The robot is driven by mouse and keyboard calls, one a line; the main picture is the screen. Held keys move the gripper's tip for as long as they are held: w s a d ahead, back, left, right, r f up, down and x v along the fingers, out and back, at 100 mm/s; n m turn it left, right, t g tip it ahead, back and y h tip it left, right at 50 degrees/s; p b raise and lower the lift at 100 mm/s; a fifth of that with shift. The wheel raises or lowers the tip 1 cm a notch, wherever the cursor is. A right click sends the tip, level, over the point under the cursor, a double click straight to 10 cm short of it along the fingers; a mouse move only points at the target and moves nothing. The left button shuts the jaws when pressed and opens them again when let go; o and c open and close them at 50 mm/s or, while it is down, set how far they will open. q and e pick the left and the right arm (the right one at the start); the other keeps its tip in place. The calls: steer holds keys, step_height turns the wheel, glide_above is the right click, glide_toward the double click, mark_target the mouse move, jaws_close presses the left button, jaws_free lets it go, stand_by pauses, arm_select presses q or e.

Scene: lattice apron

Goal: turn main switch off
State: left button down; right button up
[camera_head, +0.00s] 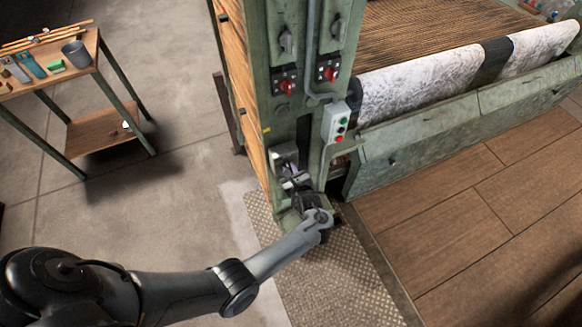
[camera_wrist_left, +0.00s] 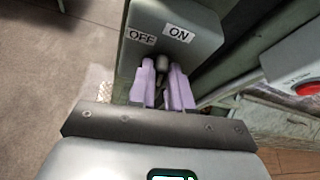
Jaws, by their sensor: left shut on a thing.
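The main switch is a grey-green box on the machine's post, with white OFF and ON labels side by side in the left wrist view (camera_wrist_left: 200,18). It also shows in the head view (camera_head: 284,152), partly hidden by my gripper. A dark, rounded switch lever (camera_wrist_left: 162,68) stands out below the labels, about midway between them; which setting it is in I cannot tell. My left gripper (camera_wrist_left: 164,92) has its pale purple fingers on both sides of the lever and is shut on it. In the head view the gripper (camera_head: 292,182) is at the post's lower part. My right gripper is not in view.
Red rotary knobs (camera_head: 329,74) sit higher on the post. A workbench (camera_head: 92,47) with tools stands at the far left. The floor between is clear.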

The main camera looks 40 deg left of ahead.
arm_select(q)
steer(key=f+n+t+b, duration=0.1)
steer(key=n+t, duration=0.1)
steer(key=n, duration=0.2)
steer(key=s+f+n+t+b, duration=0.1)
steer(key=n+t, duration=0.1)
steer(key=n, duration=0.2)
steer(key=s+a+n+t+b, duration=0.1)
steer(key=n+t, duration=0.1)
steer(key=n, duration=0.1)
steer(key=shift+f+n, duration=0.4)
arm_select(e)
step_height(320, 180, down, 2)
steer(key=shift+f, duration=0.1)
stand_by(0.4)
arm_select(q)
steer(key=c, duration=1.5)
jaws_free()
steer(key=o, duration=0.4)
steer(key=shift+w+a+r, duration=0.1)
steer(key=shift+w+a, duration=0.05)
steer(key=shift+c, duration=0.2)
